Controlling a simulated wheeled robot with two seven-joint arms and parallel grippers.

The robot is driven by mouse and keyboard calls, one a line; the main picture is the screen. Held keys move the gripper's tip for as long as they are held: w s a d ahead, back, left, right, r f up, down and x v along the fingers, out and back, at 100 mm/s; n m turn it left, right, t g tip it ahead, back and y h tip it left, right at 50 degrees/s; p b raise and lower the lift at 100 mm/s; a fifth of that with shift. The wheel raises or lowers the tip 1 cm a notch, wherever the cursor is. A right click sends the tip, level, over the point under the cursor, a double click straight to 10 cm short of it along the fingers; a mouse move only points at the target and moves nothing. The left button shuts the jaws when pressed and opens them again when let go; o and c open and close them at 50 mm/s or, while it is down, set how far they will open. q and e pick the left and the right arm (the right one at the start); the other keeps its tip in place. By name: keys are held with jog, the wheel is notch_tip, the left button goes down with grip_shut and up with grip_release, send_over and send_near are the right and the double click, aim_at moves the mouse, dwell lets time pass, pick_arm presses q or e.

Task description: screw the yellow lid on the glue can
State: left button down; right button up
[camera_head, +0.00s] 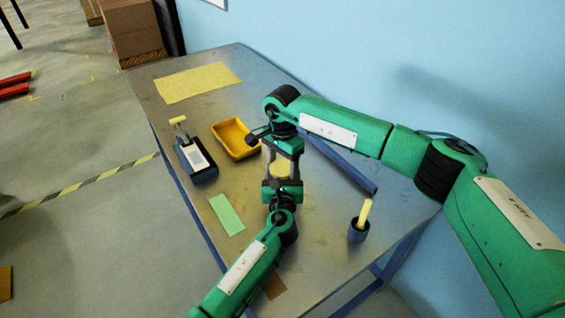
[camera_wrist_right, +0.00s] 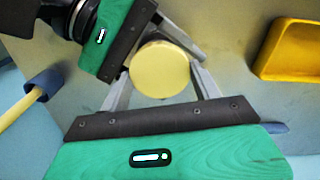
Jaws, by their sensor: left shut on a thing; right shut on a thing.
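The round yellow lid (camera_wrist_right: 160,69) shows from above in the right wrist view, between the fingers of my right gripper (camera_wrist_right: 160,88). It also shows in the head view (camera_head: 282,169), between my two grippers near the middle of the table. My right gripper (camera_head: 284,162) reaches in from the far side and is shut on the lid. My left gripper (camera_head: 283,177) comes from the near side and is shut on the glue can, just below the lid. The can is almost wholly hidden by the lid and fingers. I cannot tell how tightly the lid sits on it.
A yellow tray (camera_head: 236,139) stands left of the grippers. A cup with a pale-handled tool (camera_head: 359,232) stands at right. A green sheet (camera_head: 227,214) and tan sheet (camera_head: 198,82) lie flat.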

jog(key=o, duration=1.1)
jog(key=shift+r, duration=2.3)
jog(key=shift+r, duration=0.15)
jog(key=shift+c, duration=0.5)
jog(key=shift+r+n, duration=1)
jog(key=shift+r, duration=0.55)
